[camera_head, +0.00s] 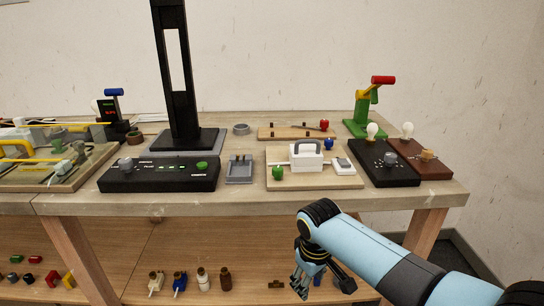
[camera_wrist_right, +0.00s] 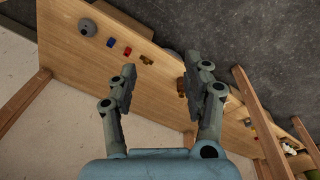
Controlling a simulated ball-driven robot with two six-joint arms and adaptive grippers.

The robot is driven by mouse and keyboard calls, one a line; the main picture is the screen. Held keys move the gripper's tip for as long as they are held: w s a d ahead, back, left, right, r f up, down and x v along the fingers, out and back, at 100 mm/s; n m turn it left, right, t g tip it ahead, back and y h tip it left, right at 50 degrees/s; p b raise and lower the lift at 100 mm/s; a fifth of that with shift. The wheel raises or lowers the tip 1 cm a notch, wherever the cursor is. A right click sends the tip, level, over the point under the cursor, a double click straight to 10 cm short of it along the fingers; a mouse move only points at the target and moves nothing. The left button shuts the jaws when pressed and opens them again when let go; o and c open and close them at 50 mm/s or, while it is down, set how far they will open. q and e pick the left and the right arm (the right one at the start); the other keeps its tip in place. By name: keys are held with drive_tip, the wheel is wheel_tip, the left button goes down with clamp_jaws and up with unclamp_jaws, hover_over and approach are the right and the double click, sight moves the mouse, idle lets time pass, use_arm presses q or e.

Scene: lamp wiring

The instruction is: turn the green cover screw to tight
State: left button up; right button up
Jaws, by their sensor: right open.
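A green knob-like screw (camera_head: 278,172) stands at the front left of a light wooden board (camera_head: 315,183) on the bench, beside a white box (camera_head: 306,157) with a grey handle. Whether it is tight cannot be seen. A second green knob (camera_head: 202,166) sits on a black control box. My right gripper (camera_head: 322,280) is open and empty, in front of and below the bench top, well apart from the green screw. The right wrist view shows its two spread fingers (camera_wrist_right: 160,80) over the lower shelf, with no green screw visible. My left gripper is not in view.
A blue knob (camera_head: 329,144) and a small white switch (camera_head: 343,164) are near the white box. A dark lamp board (camera_head: 384,176) stands right of it, and a black control box (camera_head: 160,175) left. The bench's front edge (camera_head: 250,203) lies between gripper and board.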

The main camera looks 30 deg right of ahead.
drive_tip(key=w+r, duration=0.5)
drive_tip(key=r, duration=0.5)
wheel_tip(320, 180, up, 22)
drive_tip(key=g+y+p, duration=0.1)
drive_tip(key=p, duration=0.1)
hover_over(278, 168)
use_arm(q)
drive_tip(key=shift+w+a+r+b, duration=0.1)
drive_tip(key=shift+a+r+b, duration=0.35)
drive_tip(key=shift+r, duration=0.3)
use_arm(e)
drive_tip(key=shift+n, duration=0.4)
wheel_tip(278, 168, down, 10)
drive_tip(key=shift+f, duration=0.1)
drive_tip(key=shift+c, duration=0.2)
clamp_jaws()
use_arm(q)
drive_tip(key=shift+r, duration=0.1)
